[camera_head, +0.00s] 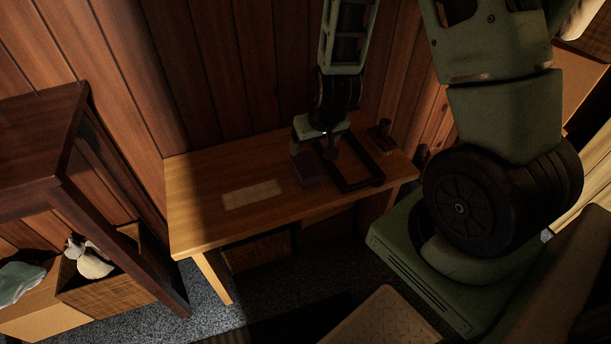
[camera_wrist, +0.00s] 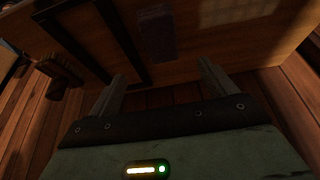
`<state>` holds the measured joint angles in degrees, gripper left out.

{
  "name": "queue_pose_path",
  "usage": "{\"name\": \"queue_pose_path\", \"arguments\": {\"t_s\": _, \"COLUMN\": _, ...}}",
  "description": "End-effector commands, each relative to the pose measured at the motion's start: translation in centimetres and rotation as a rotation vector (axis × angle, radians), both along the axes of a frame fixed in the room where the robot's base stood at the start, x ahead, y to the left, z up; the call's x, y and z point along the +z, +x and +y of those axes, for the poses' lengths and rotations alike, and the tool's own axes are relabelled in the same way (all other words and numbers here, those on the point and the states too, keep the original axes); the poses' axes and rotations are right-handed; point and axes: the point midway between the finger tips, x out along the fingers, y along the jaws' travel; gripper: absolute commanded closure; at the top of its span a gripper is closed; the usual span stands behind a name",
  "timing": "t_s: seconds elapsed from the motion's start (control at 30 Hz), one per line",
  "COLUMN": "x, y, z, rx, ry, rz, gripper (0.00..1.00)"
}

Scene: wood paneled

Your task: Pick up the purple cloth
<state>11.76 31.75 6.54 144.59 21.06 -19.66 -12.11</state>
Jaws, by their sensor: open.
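The purple cloth looks like a small, dark purplish folded block (camera_head: 308,172) on the wooden table, just below my gripper. In the wrist view, the cloth (camera_wrist: 157,36) lies beyond my fingertips, roughly in line with the gap between them. My gripper (camera_head: 316,150) points down over the table beside the cloth. In the wrist view, the gripper (camera_wrist: 162,73) has its two fingers wide apart with nothing between them. The shade makes the cloth's edges and the exact height of the fingers above it hard to tell.
A black rectangular frame (camera_head: 366,184) lies right of the cloth. A small dark wooden object (camera_head: 380,133) stands at the table's back right. A pale rectangle (camera_head: 252,194) lies on the table's left. A wood-paneled wall (camera_head: 205,85) stands behind. A dark shelf (camera_head: 75,190) stands left.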

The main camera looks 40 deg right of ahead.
Motion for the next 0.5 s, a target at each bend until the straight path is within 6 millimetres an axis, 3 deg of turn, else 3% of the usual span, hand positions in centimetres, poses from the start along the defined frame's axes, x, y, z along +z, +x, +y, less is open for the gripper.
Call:
{"name": "queue_pose_path", "arguments": {"t_s": 0.03, "x": -1.3, "y": 0.3, "z": -0.1, "rx": -0.001, "ry": 0.001, "rz": 0.003, "gripper": 0.16}}
{"name": "queue_pose_path", "arguments": {"t_s": 0.3, "x": -5.9, "y": 2.2, "z": -0.6, "rx": 0.000, "ry": 0.001, "rz": 0.003, "gripper": 0.16}}
{"name": "queue_pose_path", "arguments": {"t_s": 0.5, "x": -7.3, "y": 2.9, "z": -0.8, "rx": 0.000, "ry": 0.001, "rz": 0.000, "gripper": 0.16}}
